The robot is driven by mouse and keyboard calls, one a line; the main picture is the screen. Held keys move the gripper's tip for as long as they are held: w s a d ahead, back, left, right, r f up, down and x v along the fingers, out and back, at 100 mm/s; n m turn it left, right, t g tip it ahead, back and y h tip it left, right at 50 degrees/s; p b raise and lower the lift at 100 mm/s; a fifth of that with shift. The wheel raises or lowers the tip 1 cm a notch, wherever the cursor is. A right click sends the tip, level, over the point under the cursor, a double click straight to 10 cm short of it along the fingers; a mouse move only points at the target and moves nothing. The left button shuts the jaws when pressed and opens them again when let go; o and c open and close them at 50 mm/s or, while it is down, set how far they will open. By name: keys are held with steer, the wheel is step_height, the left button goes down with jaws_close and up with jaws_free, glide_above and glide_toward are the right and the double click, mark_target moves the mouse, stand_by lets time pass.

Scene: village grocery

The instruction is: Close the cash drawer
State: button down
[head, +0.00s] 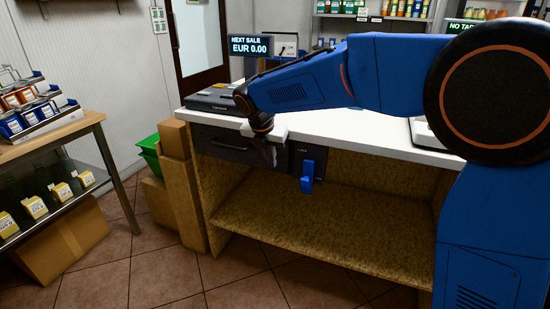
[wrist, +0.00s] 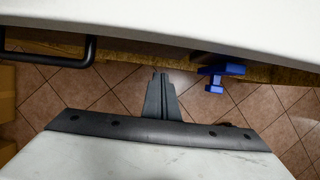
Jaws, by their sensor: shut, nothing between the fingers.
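The cash drawer (head: 215,135) has a dark front under the left end of the white counter top. No drawer interior shows, and I cannot tell whether a small gap stays open. Its black bar handle (wrist: 62,62) sticks out past the counter edge at upper left in the wrist view. My gripper (head: 268,155) is in front of the counter, by the right end of the drawer front. In the wrist view my gripper (wrist: 160,78) has its fingers together and empty, to the right of the handle and apart from it.
A blue lever (head: 307,178) hangs on a dark panel right of the drawer; it also shows in the wrist view (wrist: 217,76). The white counter top (head: 340,130) overhangs above. Cardboard boxes (head: 178,165) stand at the left. Open floor lies in front.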

steer(key=s+v, duration=0.1)
steer(key=v, duration=0.9)
steer(key=s+d+m, duration=0.6)
steer(key=d+m, duration=0.1)
steer(key=d, duration=0.5)
steer(key=s+d+m, duration=0.6)
steer(key=d+m, duration=0.1)
steer(key=d, duration=0.5)
steer(key=s+d+f+m, duration=0.6)
steer(key=s+m, duration=0.3)
steer(key=s, duration=0.1)
steer(key=s+d+f+m+y, duration=0.1)
steer(key=s+d+f+m, duration=0.5)
steer(key=s+m, duration=0.3)
steer(key=shift+s+d+t, duration=0.3)
steer(key=shift+s+d, duration=0.05)
steer(key=shift+s, duration=0.25)
